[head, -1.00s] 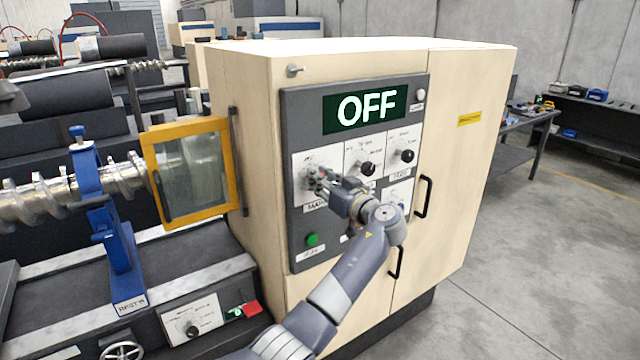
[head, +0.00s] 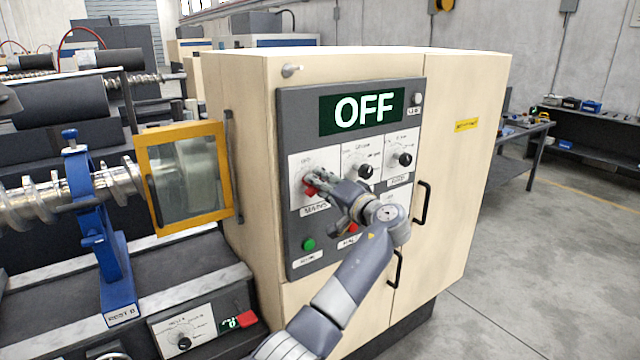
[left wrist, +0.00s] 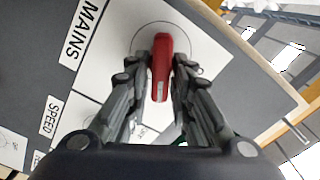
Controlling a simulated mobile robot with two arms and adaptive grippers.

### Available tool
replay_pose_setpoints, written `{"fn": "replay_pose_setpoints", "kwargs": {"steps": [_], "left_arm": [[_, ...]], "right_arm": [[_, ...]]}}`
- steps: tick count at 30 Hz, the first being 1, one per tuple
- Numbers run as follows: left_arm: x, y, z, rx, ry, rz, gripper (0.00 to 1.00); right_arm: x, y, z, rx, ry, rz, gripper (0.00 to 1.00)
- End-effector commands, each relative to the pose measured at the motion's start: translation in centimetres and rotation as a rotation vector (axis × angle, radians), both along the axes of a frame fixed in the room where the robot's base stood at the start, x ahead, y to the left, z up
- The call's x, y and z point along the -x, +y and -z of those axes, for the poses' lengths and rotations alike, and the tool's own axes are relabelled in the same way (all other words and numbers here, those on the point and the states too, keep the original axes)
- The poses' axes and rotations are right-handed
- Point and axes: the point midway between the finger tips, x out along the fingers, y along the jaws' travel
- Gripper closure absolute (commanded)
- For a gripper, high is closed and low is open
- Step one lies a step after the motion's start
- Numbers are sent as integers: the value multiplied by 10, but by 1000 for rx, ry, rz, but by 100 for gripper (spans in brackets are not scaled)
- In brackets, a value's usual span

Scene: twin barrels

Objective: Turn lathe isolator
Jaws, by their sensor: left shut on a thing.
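The lathe isolator is a red handle (left wrist: 160,66) on a white plate labelled MAINS in the left wrist view. In the head view a bit of the red handle (head: 311,190) shows at the upper left plate of the control panel (head: 328,240). My left gripper (left wrist: 160,75) is shut on the handle, one finger on each side of it. In the head view my left gripper (head: 318,186) covers most of the handle. The display (head: 361,110) above reads OFF. My right gripper is not in view.
Two black knobs (head: 365,171) (head: 404,160) sit right of the isolator. A green button (head: 308,244) and a red button (head: 352,228) are below. Black door handles (head: 422,202) stick out at the right. A yellow-framed guard (head: 186,178) stands left of the cabinet.

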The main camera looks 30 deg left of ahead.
Motion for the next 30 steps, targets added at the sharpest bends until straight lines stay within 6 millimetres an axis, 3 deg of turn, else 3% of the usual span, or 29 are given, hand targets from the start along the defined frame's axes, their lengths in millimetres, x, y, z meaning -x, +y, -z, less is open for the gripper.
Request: {"fn": "replay_pose_setpoints", "kwargs": {"steps": [15, 30], "left_arm": [[-2, -1, 5, -158, 381, 1, 100], [-2, -1, 8, -208, 502, 1, 100]], "right_arm": [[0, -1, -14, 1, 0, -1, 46], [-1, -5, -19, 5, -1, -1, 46]]}}
